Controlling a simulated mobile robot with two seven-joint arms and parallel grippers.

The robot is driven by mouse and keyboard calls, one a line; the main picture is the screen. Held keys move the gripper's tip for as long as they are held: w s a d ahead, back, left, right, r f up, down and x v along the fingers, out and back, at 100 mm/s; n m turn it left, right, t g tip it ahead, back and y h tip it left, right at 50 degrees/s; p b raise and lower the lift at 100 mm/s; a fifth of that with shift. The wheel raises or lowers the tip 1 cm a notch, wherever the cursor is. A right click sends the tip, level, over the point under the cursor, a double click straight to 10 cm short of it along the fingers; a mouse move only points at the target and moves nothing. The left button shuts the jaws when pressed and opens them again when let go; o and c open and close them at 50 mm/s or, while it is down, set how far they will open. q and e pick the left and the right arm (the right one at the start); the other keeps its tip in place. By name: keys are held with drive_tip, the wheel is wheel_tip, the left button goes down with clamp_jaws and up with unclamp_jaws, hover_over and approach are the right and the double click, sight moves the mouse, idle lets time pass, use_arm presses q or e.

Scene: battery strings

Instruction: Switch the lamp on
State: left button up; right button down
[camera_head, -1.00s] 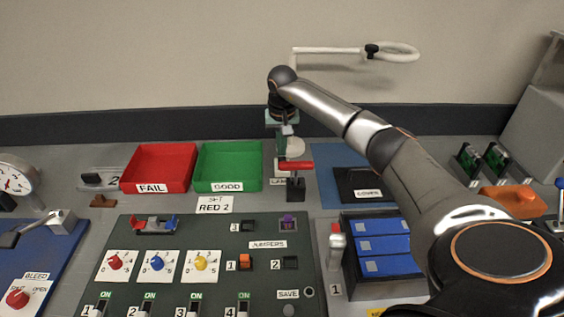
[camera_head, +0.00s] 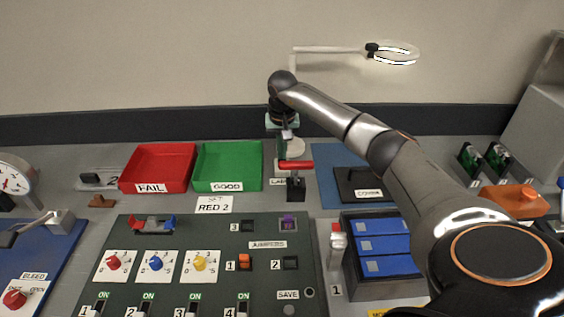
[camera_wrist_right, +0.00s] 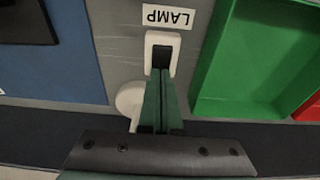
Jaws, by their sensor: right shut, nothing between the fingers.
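The ring lamp (camera_head: 397,63) on its white arm is lit, at the upper right of the head view. Its switch (camera_wrist_right: 162,38) has a white frame with a dark middle and sits beside the LAMP label (camera_wrist_right: 168,16) in the wrist view. My right gripper (camera_wrist_right: 160,76) is shut and empty, with its green fingertips at the dark part of the switch. I cannot tell if they still touch it. My left gripper is not in view.
A green GOOD bin (camera_head: 228,186) and a red FAIL bin (camera_head: 157,182) stand left of the gripper. A red-handled lever (camera_head: 296,165) stands just in front. A blue mat (camera_head: 325,190) lies to the right, and the dark control panel (camera_head: 215,225) lies nearer.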

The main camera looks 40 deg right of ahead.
wheel_tip(320, 180, up, 7)
drive_tip(key=p, duration=0.6)
idle(0.7)
